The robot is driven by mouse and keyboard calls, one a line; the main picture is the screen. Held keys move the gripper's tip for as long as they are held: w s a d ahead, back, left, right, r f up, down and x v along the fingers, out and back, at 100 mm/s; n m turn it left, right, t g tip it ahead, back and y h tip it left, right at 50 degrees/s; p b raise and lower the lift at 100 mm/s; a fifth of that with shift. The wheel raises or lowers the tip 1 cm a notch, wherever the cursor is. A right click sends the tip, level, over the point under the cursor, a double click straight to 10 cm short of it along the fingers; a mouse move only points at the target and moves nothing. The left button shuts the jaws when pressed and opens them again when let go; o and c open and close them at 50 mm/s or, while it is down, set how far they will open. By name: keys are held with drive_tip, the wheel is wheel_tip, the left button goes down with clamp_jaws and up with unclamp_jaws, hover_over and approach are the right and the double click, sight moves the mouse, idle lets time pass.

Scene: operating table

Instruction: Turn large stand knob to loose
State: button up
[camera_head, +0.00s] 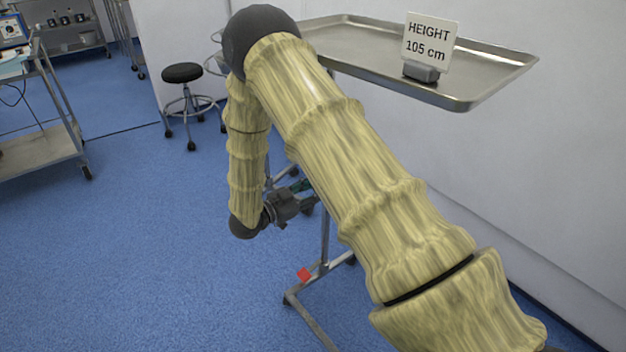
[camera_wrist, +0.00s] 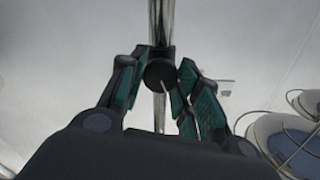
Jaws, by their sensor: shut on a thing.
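The large stand knob (camera_wrist: 160,75) is a round black knob with a pale line on its face, on the steel pole (camera_wrist: 160,20) of the stand. In the wrist view it sits between the teal-padded fingers of my gripper (camera_wrist: 161,78), which is shut on it. In the head view my gripper (camera_head: 303,193) is beside the stand pole (camera_head: 325,235), below the tray, and the knob is hidden there. The steel tray (camera_head: 480,75) tops the stand and carries a sign (camera_head: 429,42) reading "HEIGHT 105 cm".
A red piece (camera_head: 304,275) is on the stand's base (camera_head: 310,322). A black stool (camera_head: 182,73) stands behind on the left. A metal cart (camera_head: 40,150) is at the far left. A white wall is behind the stand. The blue floor at left is open.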

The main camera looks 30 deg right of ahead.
drive_tip(key=shift+f+n+p, duration=0.2)
drive_tip(key=shift+n+p, duration=8.45)
drive_tip(key=shift+n, duration=6.95)
drive_tip(key=o, duration=1)
drive_tip(key=shift+w, duration=0.1)
